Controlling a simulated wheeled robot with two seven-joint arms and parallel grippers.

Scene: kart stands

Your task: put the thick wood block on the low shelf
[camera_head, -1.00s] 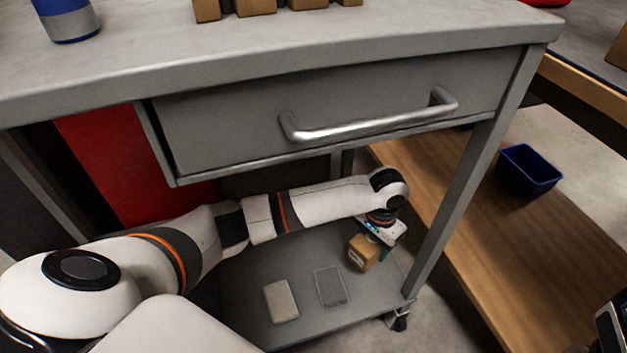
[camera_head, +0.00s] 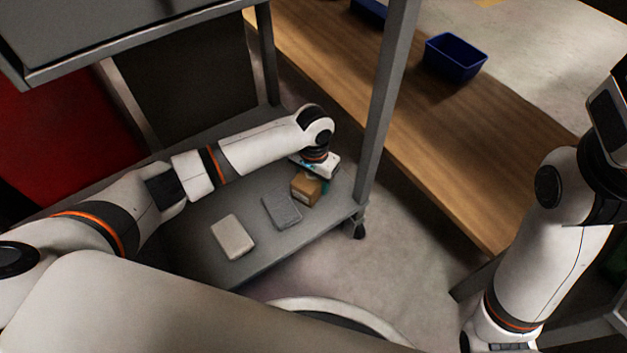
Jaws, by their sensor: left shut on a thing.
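The thick wood block (camera_head: 306,188) is a small brown block at the right end of the low shelf (camera_head: 205,270), close to the shelf's front right leg. My left gripper (camera_head: 313,178) reaches down from above and is shut on the block; its fingers are mostly hidden by the hand and the block. The block is at or just above the shelf surface; I cannot tell whether it touches. My right arm (camera_head: 560,250) is at the right edge, and its gripper fingers do not show.
A light grey block (camera_head: 232,237) and a darker grey block (camera_head: 281,210) lie on the low shelf left of the wood block. The shelf's upright leg (camera_head: 384,100) stands just to the right. A wooden bench (camera_head: 430,150) with a blue bin (camera_head: 455,57) lies beyond.

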